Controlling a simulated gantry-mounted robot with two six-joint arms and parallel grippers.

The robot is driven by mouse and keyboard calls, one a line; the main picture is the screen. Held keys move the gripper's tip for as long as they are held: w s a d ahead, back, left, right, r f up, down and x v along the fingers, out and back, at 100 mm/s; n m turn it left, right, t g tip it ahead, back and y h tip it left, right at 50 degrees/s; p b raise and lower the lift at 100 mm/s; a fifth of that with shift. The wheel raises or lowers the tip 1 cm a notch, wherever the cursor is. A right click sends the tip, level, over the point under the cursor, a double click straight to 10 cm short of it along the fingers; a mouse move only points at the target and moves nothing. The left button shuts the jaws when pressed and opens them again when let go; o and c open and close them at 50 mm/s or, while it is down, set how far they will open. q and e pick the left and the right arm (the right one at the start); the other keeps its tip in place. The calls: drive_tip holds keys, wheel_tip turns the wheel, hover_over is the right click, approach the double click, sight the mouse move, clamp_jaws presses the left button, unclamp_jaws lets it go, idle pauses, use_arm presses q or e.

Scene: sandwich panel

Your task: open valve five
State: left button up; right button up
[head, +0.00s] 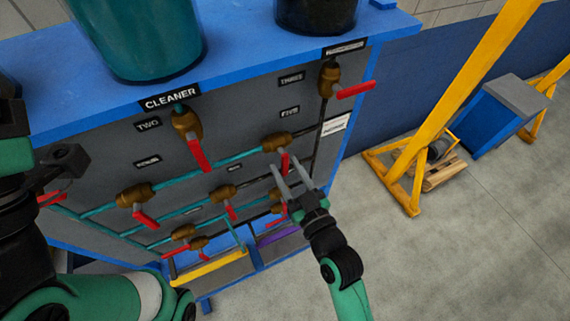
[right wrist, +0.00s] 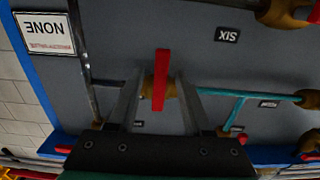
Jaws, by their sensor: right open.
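Valve five is a brass valve body (head: 277,141) below the FIVE label (head: 290,111) in the head view, with a red lever (head: 285,163) hanging from it. My right gripper (head: 284,164) is open, its two fingers reaching up around this lever. In the right wrist view the red lever (right wrist: 161,80) stands between the open fingers (right wrist: 158,85), with the brass body behind it. I cannot tell whether either finger touches it. My left gripper (head: 67,165) is at the left edge of the head view, away from valve five; its opening is unclear.
A teal CLEANER tank (head: 138,40) stands on the blue top. Open floor (head: 440,260) lies to the right, with a yellow frame (head: 440,110).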

drive_tip(key=shift+w+a, duration=0.3)
drive_tip(key=shift+w, duration=0.3)
clamp_jaws()
idle(1.0)
